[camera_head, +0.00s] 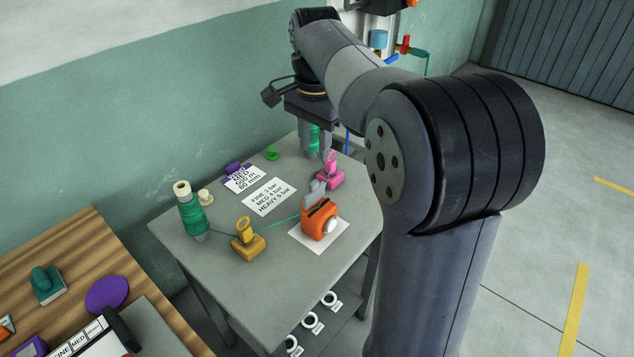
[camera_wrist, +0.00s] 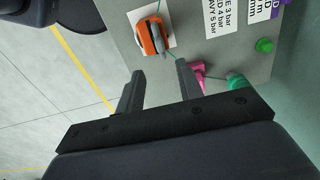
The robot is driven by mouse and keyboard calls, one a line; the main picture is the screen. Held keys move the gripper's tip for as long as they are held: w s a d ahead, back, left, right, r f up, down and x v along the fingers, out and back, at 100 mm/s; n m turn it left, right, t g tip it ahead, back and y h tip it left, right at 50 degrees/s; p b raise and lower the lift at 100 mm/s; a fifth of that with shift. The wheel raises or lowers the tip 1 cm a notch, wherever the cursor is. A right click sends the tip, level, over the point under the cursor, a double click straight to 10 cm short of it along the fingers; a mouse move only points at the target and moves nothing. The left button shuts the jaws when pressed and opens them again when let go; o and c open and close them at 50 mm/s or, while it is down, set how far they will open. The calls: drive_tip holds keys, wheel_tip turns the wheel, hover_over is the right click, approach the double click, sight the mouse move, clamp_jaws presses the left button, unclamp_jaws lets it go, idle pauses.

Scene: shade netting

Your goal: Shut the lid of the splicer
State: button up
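The orange splicer (camera_head: 319,221) stands on a white sheet on the grey table, and it also shows in the wrist view (camera_wrist: 151,38). Its grey lid (camera_head: 316,193) appears raised at the back of the orange body; the lid shows as a grey piece in the wrist view (camera_wrist: 155,52). My gripper (camera_wrist: 160,68) is open and empty, its two dark fingers spread apart. In the head view my gripper (camera_head: 316,150) is above the back of the table, behind and apart from the splicer.
A pink holder (camera_head: 330,173) and a green cone (camera_wrist: 237,82) stand near my gripper. A yellow holder (camera_head: 247,243) and a green thread cone (camera_head: 191,215) stand left of the splicer, with green thread running towards it. Label cards (camera_head: 268,196) lie behind. The front table area is clear.

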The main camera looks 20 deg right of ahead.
sight(314, 181)
wheel_tip(314, 181, down, 9)
drive_tip(key=shift+a+f+b, duration=0.1)
drive_tip(key=shift+f+b, duration=0.1)
drive_tip(key=shift+b, duration=0.3)
clamp_jaws()
